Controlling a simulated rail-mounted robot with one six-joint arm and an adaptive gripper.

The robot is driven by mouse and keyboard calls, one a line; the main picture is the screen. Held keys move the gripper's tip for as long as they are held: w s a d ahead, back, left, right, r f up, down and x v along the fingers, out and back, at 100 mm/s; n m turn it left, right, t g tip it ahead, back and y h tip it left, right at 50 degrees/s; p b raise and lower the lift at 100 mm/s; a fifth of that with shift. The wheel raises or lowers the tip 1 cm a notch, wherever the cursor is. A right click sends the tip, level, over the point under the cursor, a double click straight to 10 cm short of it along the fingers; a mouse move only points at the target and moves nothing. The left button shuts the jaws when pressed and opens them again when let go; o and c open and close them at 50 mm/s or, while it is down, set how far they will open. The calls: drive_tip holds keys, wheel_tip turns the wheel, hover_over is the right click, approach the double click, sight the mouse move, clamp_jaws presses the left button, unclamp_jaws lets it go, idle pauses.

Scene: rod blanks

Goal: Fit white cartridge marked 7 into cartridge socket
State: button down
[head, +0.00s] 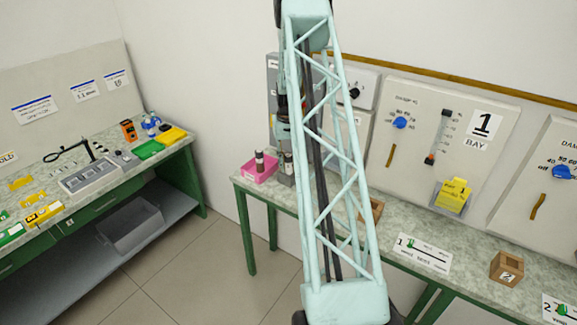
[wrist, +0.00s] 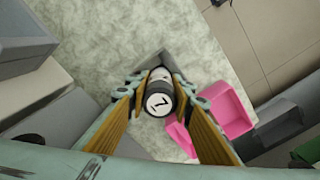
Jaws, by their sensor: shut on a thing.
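My gripper (wrist: 160,86) is shut on the white cartridge marked 7 (wrist: 159,103) in the wrist view. The cartridge's round white end with the black 7 faces the camera, and a dark band rings it. Its far end is hidden, and I cannot tell whether it touches anything. In the head view my gripper is mostly hidden behind my lattice arm link, above the left end of the bench. A grey block (head: 286,179) stands there beside the pink tray (head: 262,174). I cannot clearly make out the cartridge socket.
A dark and white cylinder (head: 259,161) stands in the pink tray, which also shows in the wrist view (wrist: 231,110). A wooden block marked 2 (head: 507,268) and a yellow bin (head: 453,196) are farther right. A second bench (head: 110,160) stands left across open floor.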

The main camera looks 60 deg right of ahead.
drive_tip(key=shift+s+a+f+b, duration=0.15)
drive_tip(key=shift+f+b, duration=0.35)
drive_tip(key=shift+f, duration=0.2)
drive_tip(key=c, duration=2.7)
unclamp_jaws()
drive_tip(key=o, duration=0.4)
drive_tip(key=shift+f, duration=0.2)
drive_tip(key=shift+r, duration=0.3)
drive_tip(key=shift+r+p, duration=0.5)
drive_tip(key=shift+r, duration=0.45)
wheel_tip(320, 180, up, 11)
drive_tip(key=shift+r+b, duration=0.15)
drive_tip(key=shift+b, duration=0.3)
drive_tip(key=shift+w+r, duration=0.1)
drive_tip(key=shift+w, duration=0.1)
